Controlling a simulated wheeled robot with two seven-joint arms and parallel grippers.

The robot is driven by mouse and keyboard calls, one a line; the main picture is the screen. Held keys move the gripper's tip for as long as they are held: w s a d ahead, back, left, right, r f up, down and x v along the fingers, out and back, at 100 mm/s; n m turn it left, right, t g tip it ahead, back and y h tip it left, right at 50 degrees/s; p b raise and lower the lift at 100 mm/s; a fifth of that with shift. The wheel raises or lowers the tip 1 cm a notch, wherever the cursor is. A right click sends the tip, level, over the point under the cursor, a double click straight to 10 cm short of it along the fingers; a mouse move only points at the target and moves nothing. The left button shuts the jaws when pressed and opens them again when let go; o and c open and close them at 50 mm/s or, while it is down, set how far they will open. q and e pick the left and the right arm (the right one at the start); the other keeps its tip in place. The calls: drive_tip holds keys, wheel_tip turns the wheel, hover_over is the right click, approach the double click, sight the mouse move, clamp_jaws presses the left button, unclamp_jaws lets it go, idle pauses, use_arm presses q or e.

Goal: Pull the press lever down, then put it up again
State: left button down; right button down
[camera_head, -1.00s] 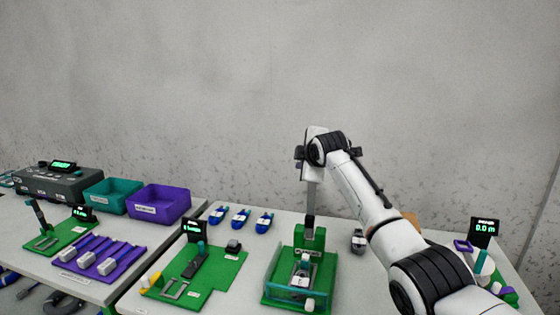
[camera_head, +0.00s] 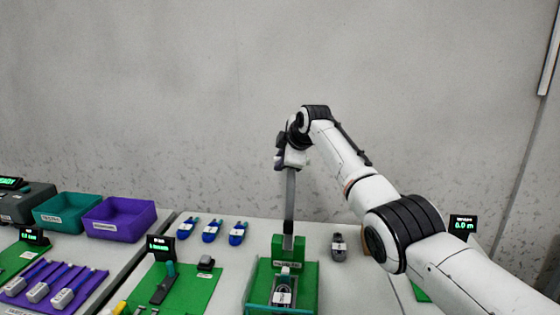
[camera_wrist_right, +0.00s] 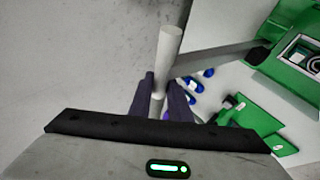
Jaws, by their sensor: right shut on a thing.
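The press (camera_head: 290,248) is a green block and base on the right table, with a small connector piece (camera_head: 283,296) inside its front fixture. Its long grey lever (camera_head: 290,205) stands nearly upright from the block. My right gripper (camera_head: 291,160) is at the lever's top end. In the right wrist view, the fingers of my right gripper (camera_wrist_right: 163,98) are shut around the lever's round grey handle (camera_wrist_right: 169,48), and the lever's flat bar (camera_wrist_right: 220,58) runs off to the right toward the green press (camera_wrist_right: 290,62). My left gripper is not in view.
Left of the press are a green board (camera_head: 190,290) with a small display and several blue connectors (camera_head: 212,231). A grey connector (camera_head: 338,247) lies right of it. A teal bin (camera_head: 66,210) and purple bin (camera_head: 120,219) stand on the left table. Space above the tables is clear.

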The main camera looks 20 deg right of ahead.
drive_tip(key=c, duration=1.6)
unclamp_jaws()
drive_tip(key=shift+c, duration=0.2)
drive_tip(key=shift+s, duration=0.1)
drive_tip(key=shift+s+r+b, duration=0.4)
drive_tip(key=b+v, duration=0.2)
drive_tip(key=v, duration=0.7)
